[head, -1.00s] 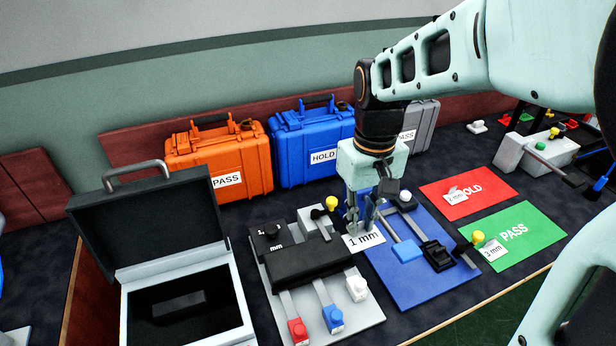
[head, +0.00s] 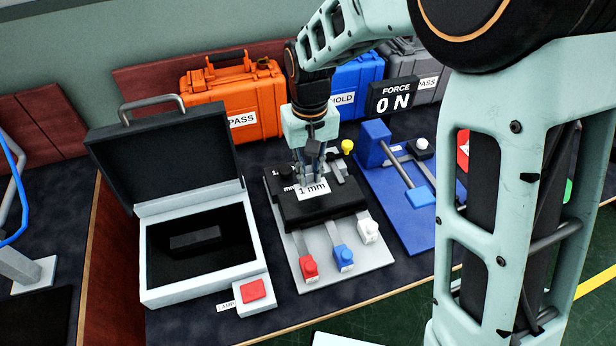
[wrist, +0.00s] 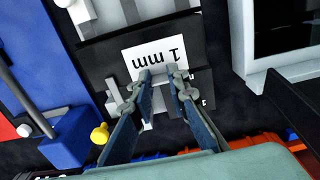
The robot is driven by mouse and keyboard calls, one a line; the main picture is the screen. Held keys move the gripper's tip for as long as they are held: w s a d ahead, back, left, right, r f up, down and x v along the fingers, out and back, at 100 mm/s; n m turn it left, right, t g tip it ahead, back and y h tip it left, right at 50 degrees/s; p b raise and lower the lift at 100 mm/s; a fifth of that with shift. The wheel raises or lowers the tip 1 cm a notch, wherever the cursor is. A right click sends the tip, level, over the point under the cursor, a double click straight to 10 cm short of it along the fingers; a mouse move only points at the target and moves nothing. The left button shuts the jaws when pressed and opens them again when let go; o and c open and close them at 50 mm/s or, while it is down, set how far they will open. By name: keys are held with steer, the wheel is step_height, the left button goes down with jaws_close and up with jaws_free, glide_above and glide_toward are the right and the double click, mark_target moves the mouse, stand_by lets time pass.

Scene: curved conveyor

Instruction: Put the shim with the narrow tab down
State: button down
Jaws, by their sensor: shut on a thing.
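My gripper (head: 308,172) is shut on a white shim (head: 313,190) marked "1 mm", gripping its rear edge. The shim is over the black block of the grey fixture (head: 376,257); I cannot tell whether it touches. In the wrist view the shim (wrist: 155,60) reaches out from between my fingertips (wrist: 163,76), its print upside down. Its gripped end is partly hidden by the fingers, so I cannot tell the tab's width.
An open black-and-white case (head: 144,284) stands left, with a red button (head: 253,291) at its corner. A blue board (head: 398,226) is at right. An orange case (head: 232,101), a blue case (head: 358,82) and a force display (head: 396,99) reading 0 N stand behind.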

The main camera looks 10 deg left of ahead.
steer(key=shift+a+f, duration=0.2)
steer(key=shift+f, duration=0.75)
steer(key=shift+a+f, duration=0.15)
steer(key=shift+f, duration=0.8)
steer(key=shift+f, duration=0.1)
steer(key=shift+f+b, duration=0.15)
steer(key=shift+b, duration=0.2)
steer(key=c, duration=1.8)
jaws_free()
steer(key=shift+c, duration=0.2)
step_height(320, 180, up, 12)
steer(key=p, duration=0.1)
steer(key=shift+r, duration=0.25)
